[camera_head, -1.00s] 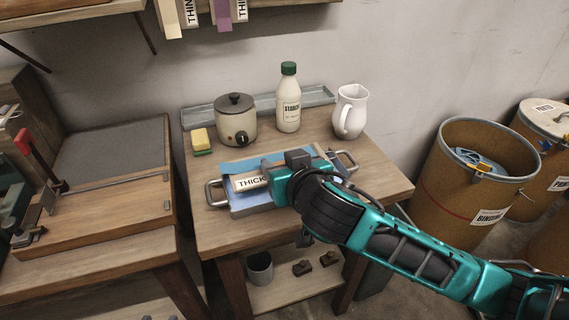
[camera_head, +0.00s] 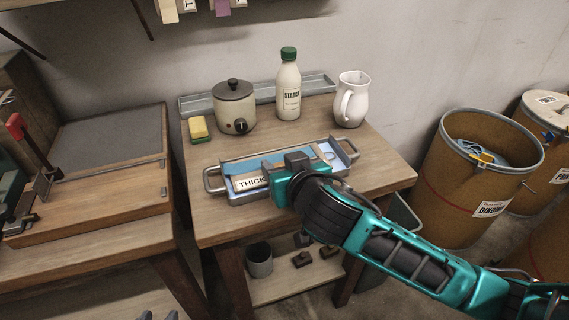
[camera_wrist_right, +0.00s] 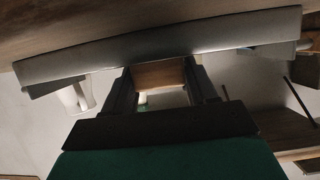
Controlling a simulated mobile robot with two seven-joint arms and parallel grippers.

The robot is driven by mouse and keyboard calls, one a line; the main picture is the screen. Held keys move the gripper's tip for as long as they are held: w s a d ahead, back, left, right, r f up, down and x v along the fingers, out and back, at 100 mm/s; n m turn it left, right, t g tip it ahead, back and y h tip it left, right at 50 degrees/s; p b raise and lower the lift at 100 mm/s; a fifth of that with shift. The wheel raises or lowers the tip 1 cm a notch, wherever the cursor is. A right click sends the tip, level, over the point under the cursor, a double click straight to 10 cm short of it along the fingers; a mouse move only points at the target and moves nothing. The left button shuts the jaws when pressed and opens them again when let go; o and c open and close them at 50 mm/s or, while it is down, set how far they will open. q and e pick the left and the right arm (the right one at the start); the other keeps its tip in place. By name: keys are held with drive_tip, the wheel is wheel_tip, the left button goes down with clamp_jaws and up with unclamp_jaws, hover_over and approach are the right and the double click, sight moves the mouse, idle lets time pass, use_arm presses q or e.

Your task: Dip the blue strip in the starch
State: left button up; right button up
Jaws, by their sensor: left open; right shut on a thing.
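The blue strip (camera_head: 238,166) is at the grey metal tray (camera_head: 213,182), along its far side, partly hidden by my arm. The tray has handles at both ends and a pale, bluish inside, taken as the starch. A wooden block marked THICK (camera_head: 248,183) sits against the strip. My right gripper (camera_head: 281,170) is shut on the block from the right, low over the tray. In the right wrist view a wooden surface shows between the fingers (camera_wrist_right: 160,85). I cannot tell how deep the strip lies.
Behind the tray stand a cooker (camera_head: 234,107), a starch bottle (camera_head: 289,84) and a white jug (camera_head: 351,99). A sponge (camera_head: 199,128) lies at the left. The wooden table (camera_head: 385,170) is bare at the right. Bins (camera_head: 487,185) stand on the right.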

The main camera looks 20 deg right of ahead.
use_arm(q)
drive_tip(key=shift+f, duration=0.2)
use_arm(e)
drive_tip(key=shift+f, duration=0.55)
idle(0.5)
use_arm(q)
drive_tip(key=shift+w+d+r, duration=0.1)
idle(0.9)
drive_tip(key=shift+r, duration=0.1)
use_arm(e)
drive_tip(key=shift+r, duration=0.15)
drive_tip(key=shift+r+p, duration=1.8)
drive_tip(key=shift+r, duration=0.05)
drive_tip(key=shift+r+p, duration=1)
drive_tip(key=shift+p, duration=0.05)
drive_tip(key=shift+r, duration=0.1)
use_arm(q)
drive_tip(key=r, duration=0.1)
drive_tip(key=a+r, duration=0.1)
drive_tip(key=r, duration=0.2)
drive_tip(key=shift+s+a, duration=0.15)
drive_tip(key=shift+s, duration=0.2)
drive_tip(key=shift+w+r, duration=0.1)
drive_tip(key=shift+r, duration=0.05)
